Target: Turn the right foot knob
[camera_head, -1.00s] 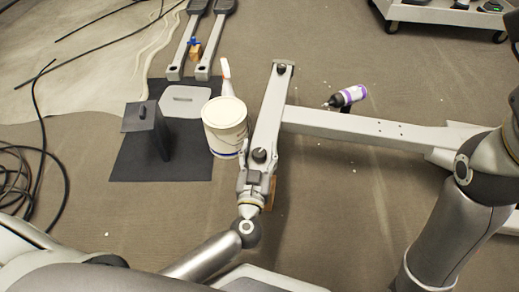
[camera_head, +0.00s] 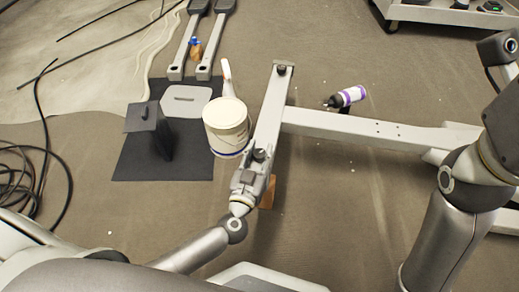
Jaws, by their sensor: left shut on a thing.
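A grey T-shaped metal frame (camera_head: 350,123) lies on the floor, with a long foot bar (camera_head: 272,105) at its left end. A dark knob (camera_head: 281,69) sits on the bar's far end. Another dark knob (camera_head: 259,154) sits near the bar's near end. My left gripper (camera_head: 257,163) reaches up from below and is shut on this near knob, whose top shows between the fingertips. The gripper hides part of the bar's near end. My right arm stands at the right, and its gripper is out of view.
A white bucket (camera_head: 226,125) stands close left of the bar. A dark stand (camera_head: 150,132) and a grey plate (camera_head: 185,101) are on a black mat (camera_head: 190,165). A purple-labelled bottle (camera_head: 348,96) lies beyond the frame. Cables coil at left. Floor below the crossbar is clear.

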